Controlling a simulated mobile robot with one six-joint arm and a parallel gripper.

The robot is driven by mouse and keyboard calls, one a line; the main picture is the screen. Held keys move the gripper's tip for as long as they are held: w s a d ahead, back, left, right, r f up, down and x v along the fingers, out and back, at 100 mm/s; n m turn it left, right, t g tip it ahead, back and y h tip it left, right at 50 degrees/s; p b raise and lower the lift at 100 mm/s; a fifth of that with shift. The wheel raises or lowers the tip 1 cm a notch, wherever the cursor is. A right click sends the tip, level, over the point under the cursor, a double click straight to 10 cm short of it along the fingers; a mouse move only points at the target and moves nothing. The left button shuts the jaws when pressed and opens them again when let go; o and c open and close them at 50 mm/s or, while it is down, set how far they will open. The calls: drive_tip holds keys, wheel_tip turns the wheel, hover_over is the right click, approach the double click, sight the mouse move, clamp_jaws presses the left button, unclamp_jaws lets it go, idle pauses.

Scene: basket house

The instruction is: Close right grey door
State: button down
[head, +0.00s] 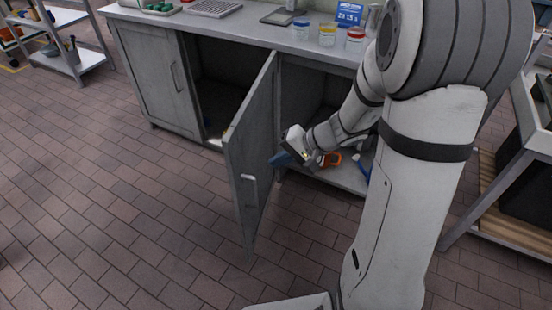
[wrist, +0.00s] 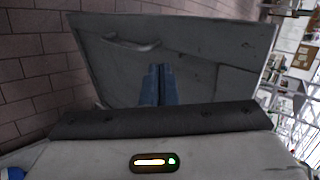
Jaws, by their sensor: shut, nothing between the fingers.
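The right grey door (head: 252,160) stands swung out from the cabinet, with its far edge by the middle upright. The opening to its left is uncovered. Its handle (head: 250,190) is on the face turned to the right, near the free edge. In the wrist view the door (wrist: 210,50) fills the middle, with the handle (wrist: 132,42) at upper left. My gripper (head: 272,160) is shut and empty, at the handle side of the door. Its blue fingers (wrist: 158,70) point at the door face. I cannot tell whether the tips touch it.
The left grey door (head: 155,85) is closed. The right compartment is open and holds an orange object (head: 328,160). Jars (head: 327,35) and trays stand on the countertop (head: 240,30). A shelf rack (head: 75,60) stands at far left. The brick floor left of the door is clear.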

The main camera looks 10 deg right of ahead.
sight(239, 170)
drive_tip(key=w+a+f, duration=0.1)
drive_tip(key=a, duration=0.1)
drive_tip(key=w+a+f, duration=0.1)
drive_tip(key=a+f, duration=0.1)
drive_tip(key=a, duration=0.1)
drive_tip(key=w+a+f+b, duration=0.1)
drive_tip(key=a, duration=0.1)
drive_tip(key=shift+a+f, duration=0.15)
drive_tip(key=shift+f, duration=0.05)
drive_tip(key=shift+w+a, duration=0.15)
drive_tip(key=shift+a, duration=0.25)
